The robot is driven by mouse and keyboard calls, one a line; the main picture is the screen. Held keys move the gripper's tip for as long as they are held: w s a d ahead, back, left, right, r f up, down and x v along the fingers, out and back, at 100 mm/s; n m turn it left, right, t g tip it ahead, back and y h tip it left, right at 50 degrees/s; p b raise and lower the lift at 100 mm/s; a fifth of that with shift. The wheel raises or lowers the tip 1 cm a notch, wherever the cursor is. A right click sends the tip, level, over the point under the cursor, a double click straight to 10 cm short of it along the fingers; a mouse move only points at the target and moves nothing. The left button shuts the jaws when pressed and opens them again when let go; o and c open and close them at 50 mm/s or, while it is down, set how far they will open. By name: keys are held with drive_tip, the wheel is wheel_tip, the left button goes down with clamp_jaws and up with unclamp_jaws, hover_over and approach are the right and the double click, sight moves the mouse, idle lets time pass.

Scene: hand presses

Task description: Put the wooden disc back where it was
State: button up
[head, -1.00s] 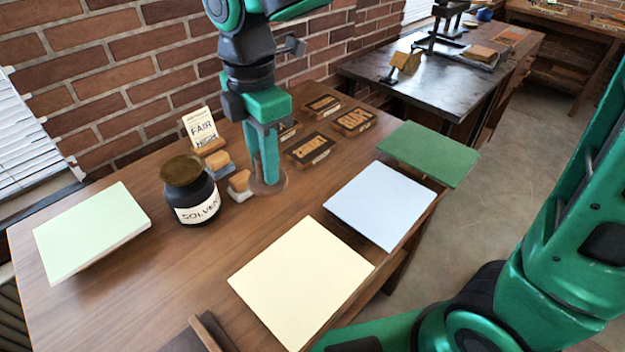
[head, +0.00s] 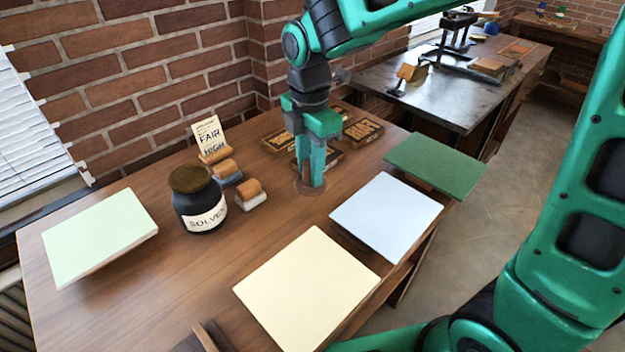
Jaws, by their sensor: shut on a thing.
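The wooden disc (head: 299,188) is a thin, round brown piece, close in colour to the tabletop. It lies flat at my fingertips, at or just above the table; I cannot tell whether it touches. My gripper (head: 312,183) points straight down and is shut on the disc. The fingers cover the disc's middle, so its grip part is hidden. The disc is right of the small wood-topped blocks (head: 250,194), in front of the dark lettered printing blocks (head: 320,160), and behind the pale blue sheet stack (head: 386,215).
A dark solvent jar (head: 199,211) with a brown top stands left, near a propped card (head: 209,136). A cream stack (head: 307,287), a mint stack (head: 98,236) and a green board (head: 435,164) lie on the brown table (head: 180,285). Its middle front is clear.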

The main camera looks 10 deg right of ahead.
drive_tip(key=shift+w+d+f, duration=0.5)
drive_tip(key=shift+d, duration=0.1)
drive_tip(key=shift+f, duration=2.05)
drive_tip(key=o, duration=1.1)
